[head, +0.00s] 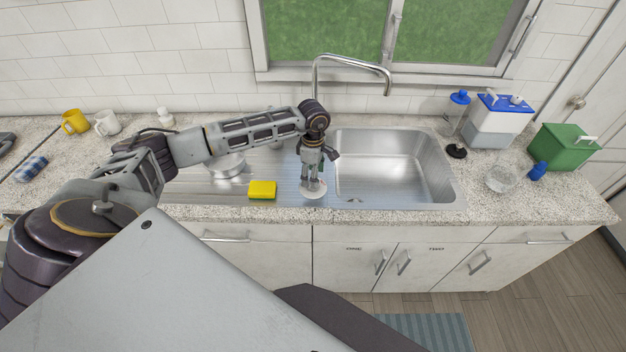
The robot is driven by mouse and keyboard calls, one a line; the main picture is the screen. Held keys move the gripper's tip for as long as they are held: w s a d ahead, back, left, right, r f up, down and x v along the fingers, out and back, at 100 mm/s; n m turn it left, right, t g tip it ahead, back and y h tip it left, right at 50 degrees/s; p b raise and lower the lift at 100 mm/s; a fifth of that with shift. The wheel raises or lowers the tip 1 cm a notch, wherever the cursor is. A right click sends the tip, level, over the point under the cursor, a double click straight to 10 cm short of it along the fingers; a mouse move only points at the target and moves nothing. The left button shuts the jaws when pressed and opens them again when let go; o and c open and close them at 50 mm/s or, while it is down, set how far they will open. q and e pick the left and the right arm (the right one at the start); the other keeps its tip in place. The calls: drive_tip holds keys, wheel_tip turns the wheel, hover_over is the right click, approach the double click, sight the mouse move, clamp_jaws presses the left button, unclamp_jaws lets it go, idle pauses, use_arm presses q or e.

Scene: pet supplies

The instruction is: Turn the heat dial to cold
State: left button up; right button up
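My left gripper (313,184) points down at the front left of the sink basin. Its fingertips are at a small pale round thing (314,195) on the steel drainboard, which may be the heat dial. The gripper partly covers this thing, and I cannot make out any cold mark or setting. I cannot tell whether the fingers are touching it, or whether they are open or shut. My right gripper is not in view.
A yellow sponge (262,190) lies just left of the gripper, with a metal bowl (227,165) behind it. The basin (385,170) is empty under a tall faucet (350,62). A blue-lidded container (497,120) and a green bin (563,148) stand at right; mugs (75,121) stand at left.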

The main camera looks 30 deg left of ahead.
use_arm(q)
drive_tip(key=shift+f, duration=1.85)
drive_tip(key=shift+c, duration=0.3)
drive_tip(key=c, duration=0.9)
